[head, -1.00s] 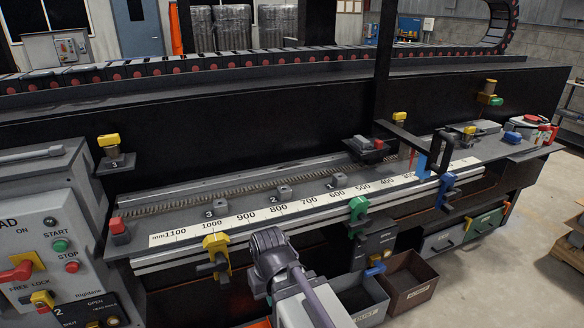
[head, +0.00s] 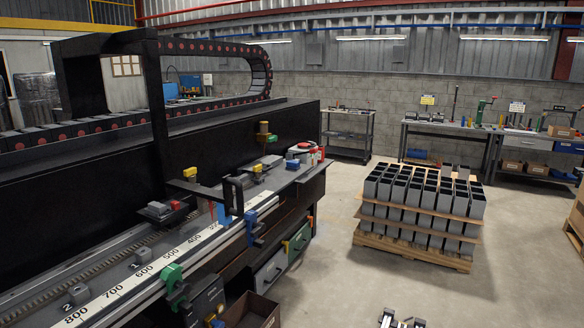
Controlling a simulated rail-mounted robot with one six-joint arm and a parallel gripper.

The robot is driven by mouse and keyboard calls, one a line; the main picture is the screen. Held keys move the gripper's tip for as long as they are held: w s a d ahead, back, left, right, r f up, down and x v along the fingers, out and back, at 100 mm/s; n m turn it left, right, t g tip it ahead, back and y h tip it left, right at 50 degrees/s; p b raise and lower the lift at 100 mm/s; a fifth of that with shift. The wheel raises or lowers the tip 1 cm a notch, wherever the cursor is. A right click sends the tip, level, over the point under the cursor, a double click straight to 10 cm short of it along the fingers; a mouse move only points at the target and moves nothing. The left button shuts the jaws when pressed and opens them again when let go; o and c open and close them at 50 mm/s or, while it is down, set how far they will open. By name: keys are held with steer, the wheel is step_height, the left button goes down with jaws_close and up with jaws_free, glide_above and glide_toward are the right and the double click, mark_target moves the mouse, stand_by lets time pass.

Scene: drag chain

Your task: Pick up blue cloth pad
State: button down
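A small blue item (head: 292,165) lies on the far right end of the long machine bench, beside a red and white item. It may be the blue cloth pad, but it is too small to tell whether it is cloth. An upright blue piece (head: 224,214) and a blue clamp (head: 252,226) also show nearer along the bench's front. I cannot make out my gripper in the head view.
The bench's scale strip (head: 150,272) runs along its front, with a green clamp (head: 174,281) on the edge. A black frame (head: 233,194) stands above the bench. A pallet of grey tubes (head: 420,212) stands right. Open floor lies between. Unclear metal parts (head: 389,319) show at the bottom edge.

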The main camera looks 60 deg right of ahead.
steer(key=c, duration=1.8)
jaws_free()
steer(key=o, duration=1.8)
